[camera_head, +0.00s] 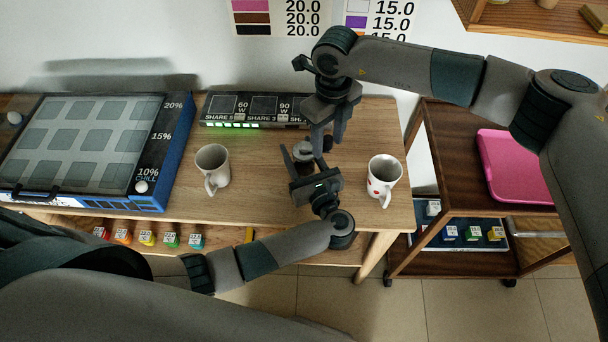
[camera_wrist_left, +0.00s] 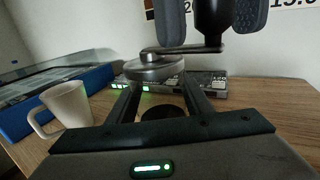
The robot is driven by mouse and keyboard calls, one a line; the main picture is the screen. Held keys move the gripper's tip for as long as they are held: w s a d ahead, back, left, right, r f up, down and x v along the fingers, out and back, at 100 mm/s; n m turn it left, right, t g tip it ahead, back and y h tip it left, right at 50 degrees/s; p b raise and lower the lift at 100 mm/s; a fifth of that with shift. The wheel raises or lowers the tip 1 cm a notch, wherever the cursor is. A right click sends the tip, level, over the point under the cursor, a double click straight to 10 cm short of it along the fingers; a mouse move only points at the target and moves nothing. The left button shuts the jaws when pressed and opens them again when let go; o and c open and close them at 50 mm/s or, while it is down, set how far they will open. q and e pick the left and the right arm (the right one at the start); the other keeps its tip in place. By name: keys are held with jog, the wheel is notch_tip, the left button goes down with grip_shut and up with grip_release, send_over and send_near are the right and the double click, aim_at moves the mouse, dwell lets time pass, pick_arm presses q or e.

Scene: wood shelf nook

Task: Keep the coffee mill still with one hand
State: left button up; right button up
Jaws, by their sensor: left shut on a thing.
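The coffee mill (camera_head: 303,151) stands on the wooden table, mostly hidden by my grippers in the head view. In the left wrist view its round metal top (camera_wrist_left: 156,68), crank arm and black knob (camera_wrist_left: 212,22) show. My left gripper (camera_head: 301,162) is shut on the mill's body from the front; in the left wrist view its fingers (camera_wrist_left: 160,98) stand on either side of it. My right gripper (camera_head: 329,136) comes from above, fingers pointing down. Its fingers (camera_wrist_left: 212,14) stand apart on either side of the knob, with a narrow gap at the left one.
A white mug (camera_head: 212,168) stands left of the mill, another mug (camera_head: 384,178) right of it. A display box (camera_head: 255,108) with green lights is behind. A blue-framed panel (camera_head: 95,150) fills the table's left. A cart with a pink tray (camera_head: 515,165) stands at right.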

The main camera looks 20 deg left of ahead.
jog(key=shift+r, duration=0.15)
notch_tip(320, 180, up, 12)
dwell(0.7)
dwell(0.4)
notch_tip(320, 180, up, 7)
dwell(0.7)
pick_arm(q)
jog(key=o, duration=1.4)
jog(key=shift+c, duration=0.2)
jog(key=v, duration=1.2)
